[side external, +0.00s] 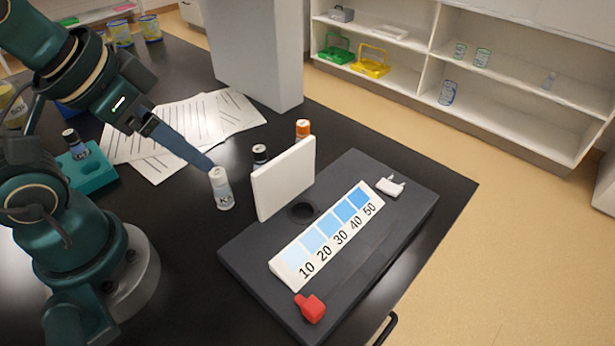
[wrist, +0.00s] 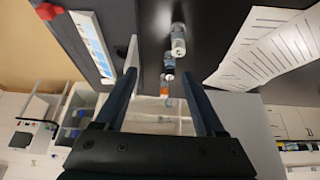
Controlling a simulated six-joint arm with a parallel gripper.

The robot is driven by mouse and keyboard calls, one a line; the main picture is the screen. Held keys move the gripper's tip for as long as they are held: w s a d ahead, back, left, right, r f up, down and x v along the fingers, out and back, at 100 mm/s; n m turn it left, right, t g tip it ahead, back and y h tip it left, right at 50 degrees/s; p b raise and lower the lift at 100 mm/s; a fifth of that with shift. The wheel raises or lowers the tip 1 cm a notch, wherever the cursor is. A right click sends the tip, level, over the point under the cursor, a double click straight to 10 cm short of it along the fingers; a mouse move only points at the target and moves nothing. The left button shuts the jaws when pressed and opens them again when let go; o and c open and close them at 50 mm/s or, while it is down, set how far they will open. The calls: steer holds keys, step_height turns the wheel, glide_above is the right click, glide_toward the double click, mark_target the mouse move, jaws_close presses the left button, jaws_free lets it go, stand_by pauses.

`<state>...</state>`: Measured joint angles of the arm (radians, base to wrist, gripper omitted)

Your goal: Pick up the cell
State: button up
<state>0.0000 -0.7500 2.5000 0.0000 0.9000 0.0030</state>
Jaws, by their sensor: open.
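The small vial marked K (side external: 223,193), with a light cap, stands upright on the black table and is the likely cell. It also shows in the wrist view (wrist: 178,40), beyond my fingers and to the right of the middle. My gripper (side external: 208,165) is open, with its fingers angled down and the tips close to the vial's cap. In the wrist view my gripper (wrist: 157,72) has its two fingers spread with nothing held between them. I cannot tell whether a finger touches the cap.
A dark block (side external: 243,252) has a round hole (side external: 301,212), a blue scale (side external: 328,235) and a red piece (side external: 310,307). A white panel (side external: 283,180) stands beside the vial. A dark vial (side external: 260,155) and an orange-capped vial (side external: 303,129) stand behind. Papers (side external: 190,120) lie left.

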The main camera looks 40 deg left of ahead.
steer(key=m+g, duration=0.4)
glide_above(258, 149)
steer(key=f, duration=0.2)
steer(key=d+f, duration=0.1)
steer(key=shift+s+f, duration=0.2)
steer(key=shift+f, duration=0.15)
steer(key=shift+g, duration=0.6)
steer(key=f, duration=0.3)
steer(key=w+a+f, duration=0.1)
steer(key=shift+f, duration=0.3)
steer(key=shift+s+f, duration=0.3)
steer(key=shift+f, duration=2.75)
jaws_close()
